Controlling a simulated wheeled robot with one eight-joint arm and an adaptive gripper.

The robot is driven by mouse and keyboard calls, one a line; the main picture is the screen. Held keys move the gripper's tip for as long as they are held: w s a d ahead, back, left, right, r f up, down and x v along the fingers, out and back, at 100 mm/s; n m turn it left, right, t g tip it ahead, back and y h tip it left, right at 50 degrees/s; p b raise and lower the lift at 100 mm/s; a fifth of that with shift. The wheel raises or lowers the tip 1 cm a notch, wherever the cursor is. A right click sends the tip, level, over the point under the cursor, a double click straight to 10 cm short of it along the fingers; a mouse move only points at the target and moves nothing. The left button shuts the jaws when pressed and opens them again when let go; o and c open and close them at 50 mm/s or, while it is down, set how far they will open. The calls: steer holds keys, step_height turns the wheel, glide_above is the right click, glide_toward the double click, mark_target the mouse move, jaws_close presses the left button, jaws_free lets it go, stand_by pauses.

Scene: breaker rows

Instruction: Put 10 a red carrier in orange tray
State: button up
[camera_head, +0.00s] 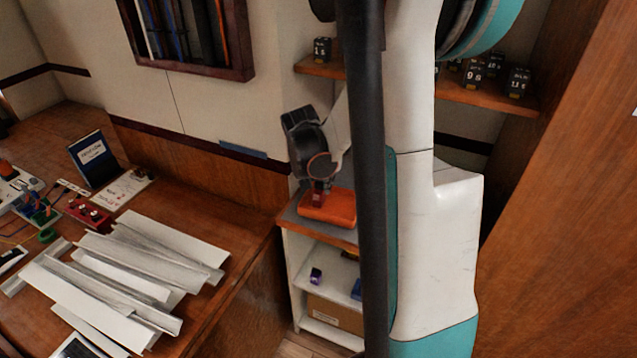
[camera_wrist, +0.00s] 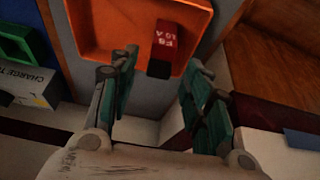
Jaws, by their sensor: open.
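The orange tray (camera_head: 343,212) sits on the top of a low shelf unit, below my gripper (camera_head: 319,184). In the wrist view the tray (camera_wrist: 105,45) fills the upper middle. A red carrier (camera_wrist: 172,42) with a black end and white lettering, seemingly ending in "10 A", shows within the tray's outline near its right side. Its black end lies at the near edge; I cannot tell if it rests flat. My gripper also shows in the wrist view (camera_wrist: 160,75), open, with its green-padded fingers apart on either side below the carrier. In the head view the carrier is small and partly hidden.
Dark numbered blocks (camera_head: 473,76) stand on the upper shelf. A purple item (camera_head: 316,275) sits on the lower shelf. White metal strips (camera_head: 130,265) cover the wooden table at left. A green item (camera_wrist: 22,48) and a lettered box (camera_wrist: 30,86) lie left of the tray.

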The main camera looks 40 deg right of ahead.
steer(key=p+v, duration=0.2)
steer(key=v, duration=0.6)
steer(key=shift+r, duration=0.2)
